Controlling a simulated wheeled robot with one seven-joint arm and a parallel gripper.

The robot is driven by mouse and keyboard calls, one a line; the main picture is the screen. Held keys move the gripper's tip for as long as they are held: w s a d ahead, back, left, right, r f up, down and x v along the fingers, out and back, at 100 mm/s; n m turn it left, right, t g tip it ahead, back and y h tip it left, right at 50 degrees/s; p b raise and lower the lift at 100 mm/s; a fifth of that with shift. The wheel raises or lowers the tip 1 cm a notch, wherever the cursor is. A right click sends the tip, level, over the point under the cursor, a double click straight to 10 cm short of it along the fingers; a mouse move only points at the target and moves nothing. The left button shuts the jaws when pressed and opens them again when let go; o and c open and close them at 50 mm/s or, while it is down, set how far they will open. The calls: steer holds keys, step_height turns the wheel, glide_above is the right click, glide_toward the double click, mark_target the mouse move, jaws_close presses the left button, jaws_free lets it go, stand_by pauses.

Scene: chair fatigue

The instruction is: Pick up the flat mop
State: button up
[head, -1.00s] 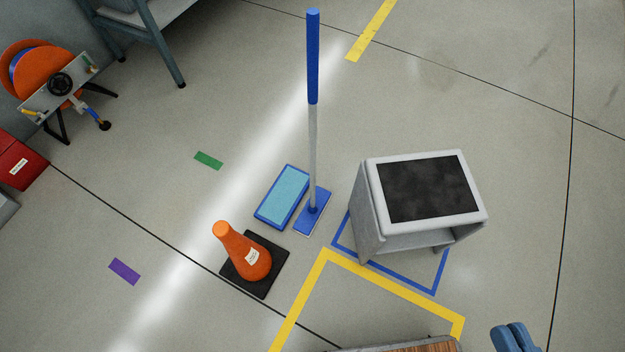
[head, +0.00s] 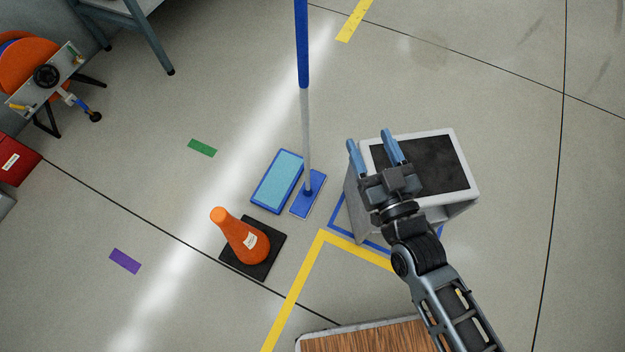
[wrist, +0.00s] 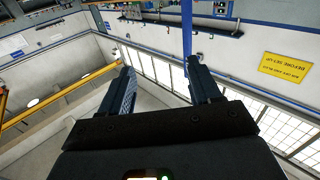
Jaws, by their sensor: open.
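The flat mop stands upright on the floor in the head view, with a blue upper handle (head: 302,45), a grey lower pole and a flat blue base (head: 308,194). My gripper (head: 370,142) is open and empty, to the right of the mop's pole and apart from it, appearing over the edge of a grey box-like stand. In the wrist view my gripper's fingers (wrist: 160,82) are spread. A blue vertical bar, likely the mop handle (wrist: 187,30), shows beyond and between them, nearer the right finger.
A grey stand with a black top (head: 435,165) lies under my gripper. A light-blue pad in a blue tray (head: 277,181) sits left of the mop base. An orange cone-like object on a black base (head: 243,238) stands at lower left. Open floor lies behind the mop.

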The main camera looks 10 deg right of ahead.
steer(key=t+y, duration=0.1)
glide_toward(305, 52)
steer(key=d+f+x, duration=0.1)
steer(key=x, duration=0.3)
steer(key=shift+a+r+x, duration=0.1)
steer(key=shift+a+x, duration=0.05)
steer(key=shift+x, duration=1.15)
steer(key=shift+a+r+x, duration=0.1)
steer(key=shift+a+x, duration=0.05)
steer(key=shift+x, duration=1.2)
steer(key=shift+a+r+x, duration=0.1)
steer(key=shift+a+x, duration=0.05)
steer(key=shift+x, duration=1.15)
steer(key=shift+s, duration=0.15)
steer(key=shift+c, duration=0.2)
jaws_close()
steer(key=shift+r, duration=0.15)
